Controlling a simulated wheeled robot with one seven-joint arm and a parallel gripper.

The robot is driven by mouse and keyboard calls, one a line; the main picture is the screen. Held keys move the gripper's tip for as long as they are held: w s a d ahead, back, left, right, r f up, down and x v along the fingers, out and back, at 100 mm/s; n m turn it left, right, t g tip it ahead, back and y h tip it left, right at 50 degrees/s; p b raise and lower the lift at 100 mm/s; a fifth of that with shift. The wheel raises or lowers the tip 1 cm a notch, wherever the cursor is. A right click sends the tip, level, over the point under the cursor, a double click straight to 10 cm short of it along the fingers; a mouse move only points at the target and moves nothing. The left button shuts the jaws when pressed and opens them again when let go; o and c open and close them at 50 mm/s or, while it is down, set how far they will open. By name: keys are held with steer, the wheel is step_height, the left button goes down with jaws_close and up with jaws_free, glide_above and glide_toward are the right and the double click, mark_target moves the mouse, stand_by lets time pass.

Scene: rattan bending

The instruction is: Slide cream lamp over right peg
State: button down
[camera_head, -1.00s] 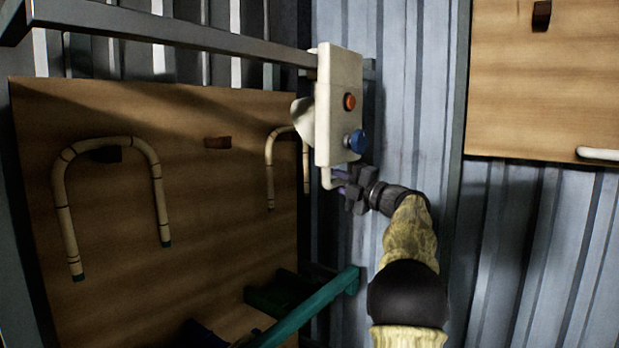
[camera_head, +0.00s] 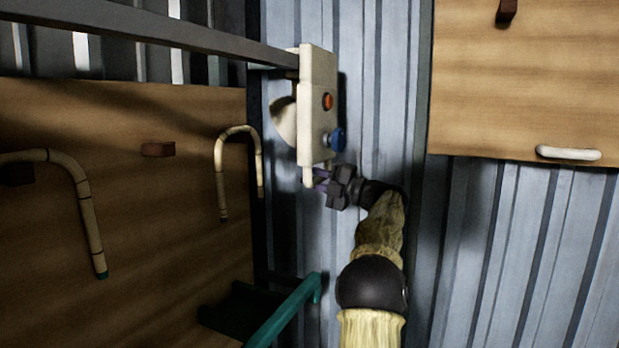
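The cream lamp (camera_head: 317,108) is an upright cream box with an orange button and a blue knob. A pale cone-shaped shade (camera_head: 284,121) sticks out on its left side. It sits at the right end of the grey overhead rail (camera_head: 180,38). My gripper (camera_head: 319,180) is at the lamp's lower end, its fingers around a short cream handle (camera_head: 308,176). The fingers look closed on it, though the contact is small and dark. On the left board, a brown peg (camera_head: 157,149) is bare. A dark peg (camera_head: 17,175) shows behind the left bent cane.
A bent cream cane (camera_head: 86,205) and a second one (camera_head: 222,170) hang on the left wooden board (camera_head: 160,240). A teal bar (camera_head: 285,318) lies low in front.

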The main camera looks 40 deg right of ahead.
steer(key=c, duration=1.6)
jaws_free()
steer(key=shift+r, duration=0.1)
steer(key=o, duration=0.3)
steer(key=shift+w+d, duration=0.1)
steer(key=shift+w, duration=0.1)
steer(key=shift+d, duration=0.15)
steer(key=shift+s, duration=0.35)
steer(key=shift+s+d+f+b, duration=0.3)
steer(key=shift+f+b, duration=0.15)
steer(key=shift+b, duration=0.1)
steer(key=b+v, duration=0.6)
steer(key=v, duration=1)
steer(key=shift+r, duration=0.2)
